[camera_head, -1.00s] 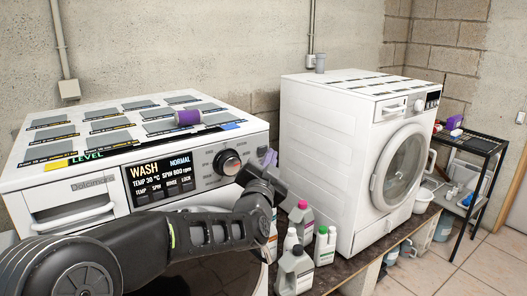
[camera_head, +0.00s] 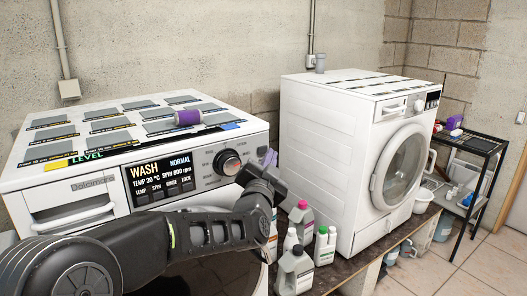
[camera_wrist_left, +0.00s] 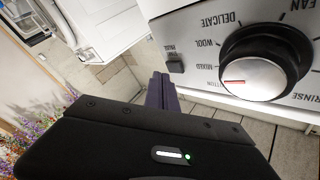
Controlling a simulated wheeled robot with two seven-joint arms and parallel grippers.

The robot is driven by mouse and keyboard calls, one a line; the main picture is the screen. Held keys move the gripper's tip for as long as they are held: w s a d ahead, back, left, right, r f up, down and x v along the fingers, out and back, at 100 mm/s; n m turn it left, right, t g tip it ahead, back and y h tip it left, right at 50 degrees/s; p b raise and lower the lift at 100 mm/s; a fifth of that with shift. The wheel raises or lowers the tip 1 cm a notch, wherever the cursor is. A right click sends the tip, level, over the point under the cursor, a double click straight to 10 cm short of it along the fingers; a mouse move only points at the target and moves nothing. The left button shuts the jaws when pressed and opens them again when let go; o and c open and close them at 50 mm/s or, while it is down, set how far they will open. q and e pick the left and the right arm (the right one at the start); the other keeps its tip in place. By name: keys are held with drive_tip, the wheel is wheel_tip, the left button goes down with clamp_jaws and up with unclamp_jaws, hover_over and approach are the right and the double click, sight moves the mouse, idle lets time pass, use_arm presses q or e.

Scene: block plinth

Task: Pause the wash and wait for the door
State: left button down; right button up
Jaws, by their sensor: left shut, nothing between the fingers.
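The near white washing machine (camera_head: 50,178) stands at the left. Its display (camera_head: 160,180) reads WASH, NORMAL, TEMP 30 °C, with a spin speed. The program dial (camera_head: 228,161) is right of the display and is large in the left wrist view (camera_wrist_left: 252,78). A small dark button (camera_wrist_left: 175,63) sits left of the dial there; its label is too small to read. My left gripper (camera_head: 268,157), with purple fingers, is shut and empty at the panel's right end. In the wrist view its fingers (camera_wrist_left: 162,92) are just below the button; contact cannot be told. My left arm hides much of the door (camera_head: 215,275).
A second white washer (camera_head: 330,140) with a round door stands to the right. Several bottles (camera_head: 296,270) stand between the machines. A black shelf (camera_head: 480,145) is at far right.

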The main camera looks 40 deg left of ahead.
use_arm(q)
drive_tip(key=shift+a, duration=0.15)
drive_tip(key=shift+w+a+b, duration=0.1)
drive_tip(key=shift+a+b, duration=0.2)
drive_tip(key=shift+w+a, duration=0.1)
drive_tip(key=shift+a, duration=0.25)
idle(0.8)
drive_tip(key=shift+d, duration=0.15)
drive_tip(key=shift+s+d, duration=0.25)
drive_tip(key=shift+d, duration=0.35)
idle(0.3)
drive_tip(key=d, duration=0.2)
drive_tip(key=s+d, duration=0.1)
drive_tip(key=d, duration=0.2)
drive_tip(key=shift+s+p, duration=0.2)
drive_tip(key=shift+p, duration=0.15)
drive_tip(key=shift+a, duration=0.1)
idle(0.6)
